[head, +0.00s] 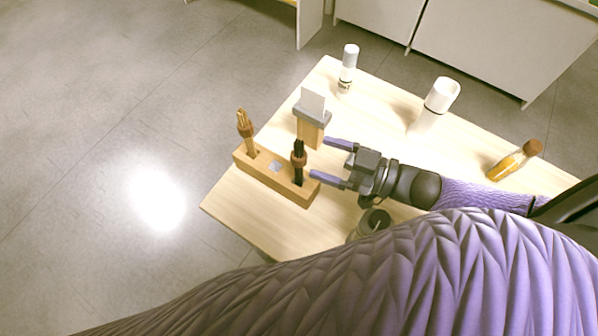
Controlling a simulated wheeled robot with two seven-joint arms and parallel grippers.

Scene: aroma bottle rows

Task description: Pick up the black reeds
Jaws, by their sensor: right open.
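One fingertip is beside the reeds' lower part and the other is farther back, near a wooden block. I cannot tell whether the near finger touches the holder. My left gripper is not in view.
Tan reeds (246,132) stand in the holder's left end. Behind are a wooden block with a grey top and white card (312,115), a white bottle (348,69), a white cylinder (434,105) and an amber bottle (514,160). A dark round container (374,222) sits near my arm.

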